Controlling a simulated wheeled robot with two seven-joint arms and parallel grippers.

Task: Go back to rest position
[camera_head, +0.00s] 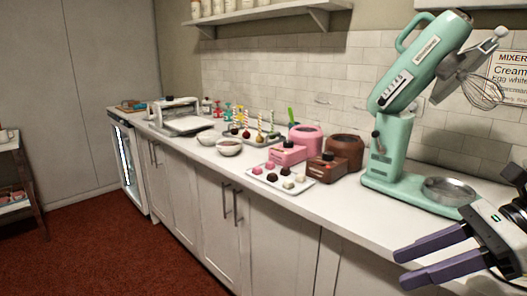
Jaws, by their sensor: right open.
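My right gripper (427,261) shows at the lower right, in front of the counter's edge. Its two dark purple fingers point left and stand apart, with nothing between them. The rest of the right arm runs off the right edge of the view. My left gripper is not in view.
A white counter (345,208) runs along the tiled wall. A mint mixer (390,150) with a metal bowl (449,191) stands near my right gripper. A tray of sweets (303,186), pink and brown machines, bowls and cake pops stand farther left. The red floor (120,255) is clear.

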